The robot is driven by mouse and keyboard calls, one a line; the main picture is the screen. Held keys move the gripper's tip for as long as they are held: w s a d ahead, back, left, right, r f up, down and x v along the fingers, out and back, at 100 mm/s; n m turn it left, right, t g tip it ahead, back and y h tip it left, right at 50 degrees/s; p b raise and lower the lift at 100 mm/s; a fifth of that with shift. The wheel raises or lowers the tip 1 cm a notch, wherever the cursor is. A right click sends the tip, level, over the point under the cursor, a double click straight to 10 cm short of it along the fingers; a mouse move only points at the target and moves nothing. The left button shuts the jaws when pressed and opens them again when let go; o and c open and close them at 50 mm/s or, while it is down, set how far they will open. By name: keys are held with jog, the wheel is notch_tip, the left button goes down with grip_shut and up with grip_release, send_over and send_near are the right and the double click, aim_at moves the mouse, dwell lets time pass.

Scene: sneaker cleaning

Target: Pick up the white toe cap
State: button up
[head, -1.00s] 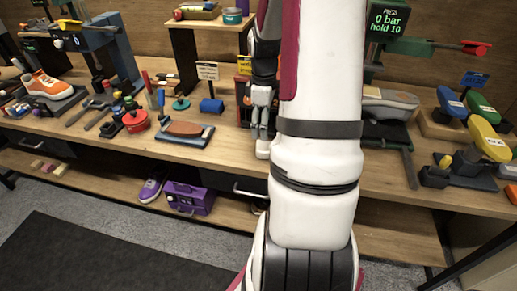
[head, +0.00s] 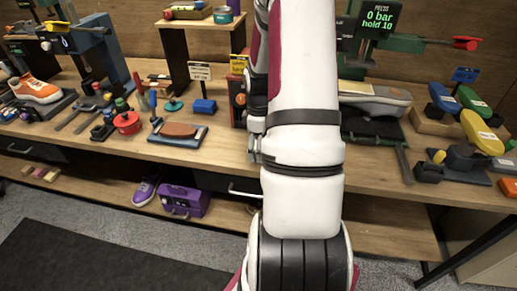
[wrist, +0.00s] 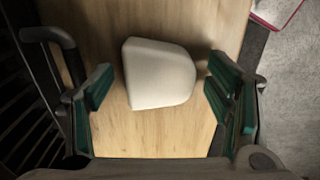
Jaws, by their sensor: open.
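The white toe cap (wrist: 158,73) lies on the wooden bench top (wrist: 128,135) in the wrist view. It is a pale, rounded block with one flatter side. My gripper (wrist: 158,90) is open, with one green-padded finger on each side of the toe cap. There is a visible gap between the toe cap and each finger pad. In the head view my arm hides the toe cap, and most of my gripper is hidden too.
A grey sole (head: 375,99) on a dark stand is right of my arm. An orange sneaker (head: 36,88), a red pot (head: 127,122) and a brown-topped brush block (head: 178,131) stand to the left. Colored pads (head: 482,132) are at the right. A bench edge is near the gripper.

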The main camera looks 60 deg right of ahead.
jog(key=shift+c, duration=0.3)
jog(key=c, duration=1.2)
jog(key=shift+r, duration=0.1)
